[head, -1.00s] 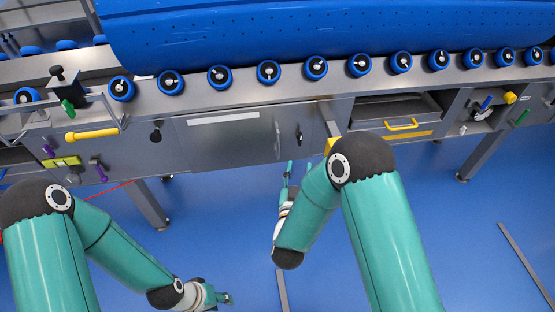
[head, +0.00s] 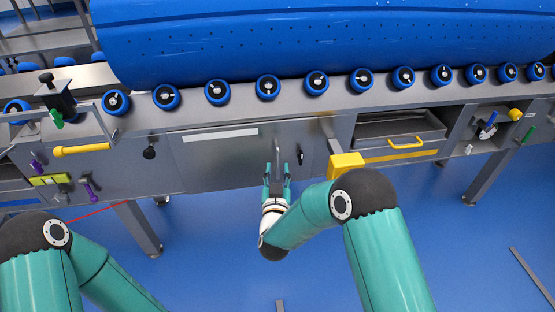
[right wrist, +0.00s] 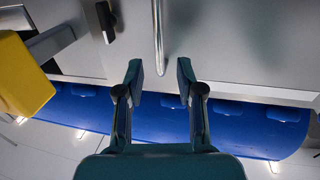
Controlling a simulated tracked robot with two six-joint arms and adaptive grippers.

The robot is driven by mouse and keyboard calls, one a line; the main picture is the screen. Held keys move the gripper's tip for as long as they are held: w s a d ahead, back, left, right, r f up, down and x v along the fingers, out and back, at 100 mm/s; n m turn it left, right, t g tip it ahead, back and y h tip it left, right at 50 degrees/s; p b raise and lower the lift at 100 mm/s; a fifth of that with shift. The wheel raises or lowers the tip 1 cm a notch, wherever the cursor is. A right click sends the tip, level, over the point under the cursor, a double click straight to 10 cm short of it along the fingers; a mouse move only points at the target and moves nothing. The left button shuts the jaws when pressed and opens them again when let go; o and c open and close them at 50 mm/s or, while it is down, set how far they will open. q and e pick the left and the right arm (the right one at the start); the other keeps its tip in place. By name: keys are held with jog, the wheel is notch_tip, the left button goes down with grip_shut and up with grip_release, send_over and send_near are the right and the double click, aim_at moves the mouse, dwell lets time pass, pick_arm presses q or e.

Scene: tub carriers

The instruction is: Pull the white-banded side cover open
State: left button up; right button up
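The white-banded side cover (head: 225,165) is a flat grey panel in the machine's side, with a white strip (head: 220,135) along its top edge. It looks closed. Its upright metal bar handle (head: 278,158) is near its right edge. My right gripper (head: 278,175) is at the handle's lower part. In the right wrist view my right gripper (right wrist: 160,70) is open, and the end of the handle (right wrist: 158,35) shows between the fingertips, with gaps on both sides. I cannot tell whether the fingers reach around it in depth. My left gripper is out of view.
A black latch (head: 300,157) is just right of the handle. A yellow block (head: 346,165) sticks out further right, close to my right arm. A drawer with a yellow handle (head: 405,142) lies beyond. Blue rollers (head: 268,88) line the top. Blue floor (head: 210,230) is free below.

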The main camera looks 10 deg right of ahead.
aim_at(278, 159)
jog(key=w, duration=0.3)
jog(key=w+d, duration=0.1)
jog(key=w, duration=0.1)
jog(key=shift+w, duration=0.35)
jog(key=shift+c, duration=0.3)
grip_shut()
